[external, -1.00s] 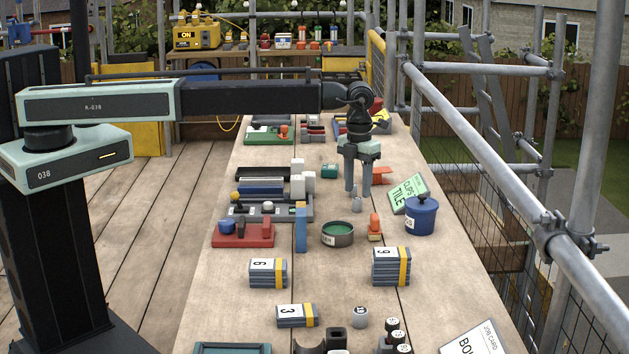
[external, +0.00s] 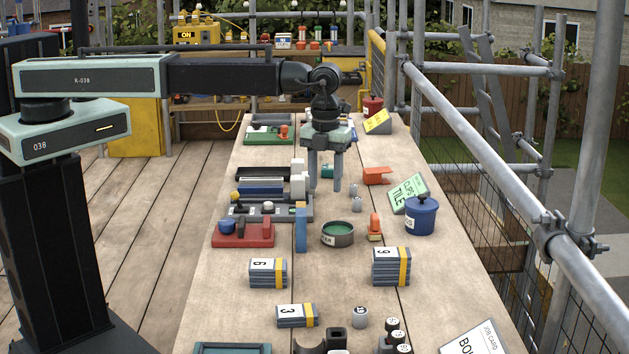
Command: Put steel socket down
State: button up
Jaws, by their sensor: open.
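A small grey steel piece (external: 356,204), which looks like the steel socket, stands on the table behind the green round tin. It is too small to make out clearly, and a second small grey shape (external: 353,190) shows just behind it. My gripper (external: 325,188) is open and empty, with its fingers pointing down, to the left of the grey piece and apart from it. A larger grey socket marked with a number (external: 360,317) stands near the front of the table. Several similar dark pieces with white tops (external: 394,335) stand beside it.
The green round tin (external: 337,234), an orange piece (external: 375,227), a blue lidded pot (external: 421,215) and a green clips sign (external: 408,192) stand nearby. Numbered tile stacks (external: 391,267) lie in front.

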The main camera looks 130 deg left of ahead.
jog(key=s+d+n, duration=0.3)
jog(key=d+n, duration=0.1)
jog(key=d, duration=1)
jog(key=s+d+n, duration=0.4)
jog(key=d+n, duration=0.1)
jog(key=d, duration=0.9)
jog(key=s+d+n, duration=0.4)
jog(key=d, duration=1.1)
jog(key=shift+n, duration=0.3)
jog(key=shift+a, duration=0.1)
jog(key=shift+o, duration=0.8)
